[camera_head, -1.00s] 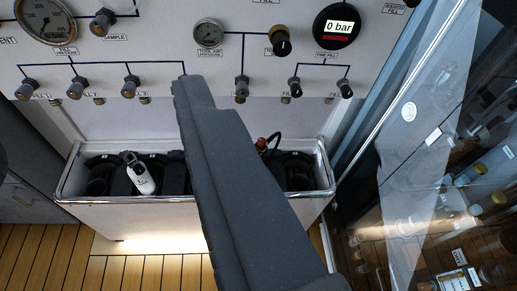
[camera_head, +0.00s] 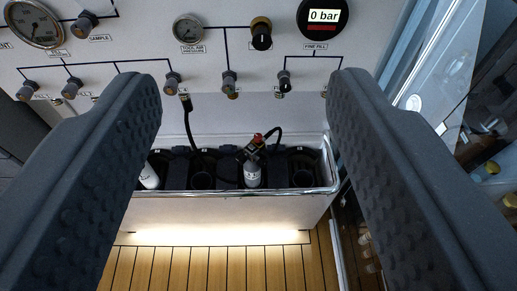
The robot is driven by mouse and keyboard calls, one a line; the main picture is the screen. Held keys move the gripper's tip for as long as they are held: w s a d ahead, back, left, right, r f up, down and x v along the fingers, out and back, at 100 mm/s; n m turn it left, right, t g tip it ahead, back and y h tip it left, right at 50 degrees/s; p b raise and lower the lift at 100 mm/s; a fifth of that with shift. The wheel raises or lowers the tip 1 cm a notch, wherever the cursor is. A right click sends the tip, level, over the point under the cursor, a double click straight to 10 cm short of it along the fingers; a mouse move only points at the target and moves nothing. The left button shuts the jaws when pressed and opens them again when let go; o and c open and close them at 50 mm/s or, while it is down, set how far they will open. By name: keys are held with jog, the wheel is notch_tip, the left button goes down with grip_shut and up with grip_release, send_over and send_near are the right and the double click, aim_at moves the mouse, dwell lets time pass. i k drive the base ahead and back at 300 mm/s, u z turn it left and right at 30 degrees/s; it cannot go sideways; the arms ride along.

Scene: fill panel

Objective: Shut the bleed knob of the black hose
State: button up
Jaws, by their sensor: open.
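My gripper (camera_head: 245,85) is open and empty, with its two dark ridged fingers wide apart at the left and right of the view. Between and beyond them, a white bottle (camera_head: 252,177) stands in a rack of round holes. A fitting (camera_head: 250,153) with a small red part (camera_head: 257,139) sits on its top. A short black hose (camera_head: 277,134) curves from this fitting up toward the panel. Another black hose (camera_head: 187,120) hangs from the panel further left and drops toward the rack. Which small part is the bleed knob, and its setting, I cannot tell.
The white panel (camera_head: 140,40) behind carries gauges, a row of knobs and a display (camera_head: 323,16) reading 0 bar. The metal-rimmed rack (camera_head: 230,205) lies below it. A second white bottle (camera_head: 149,177) is partly behind the left finger. Glass stands at right.

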aim_at(257, 137)
jog(key=z, duration=1.65)
jog(key=k, duration=0.95)
jog(key=u, duration=0.6)
jog(key=i, duration=1.15)
jog(key=z, duration=0.05)
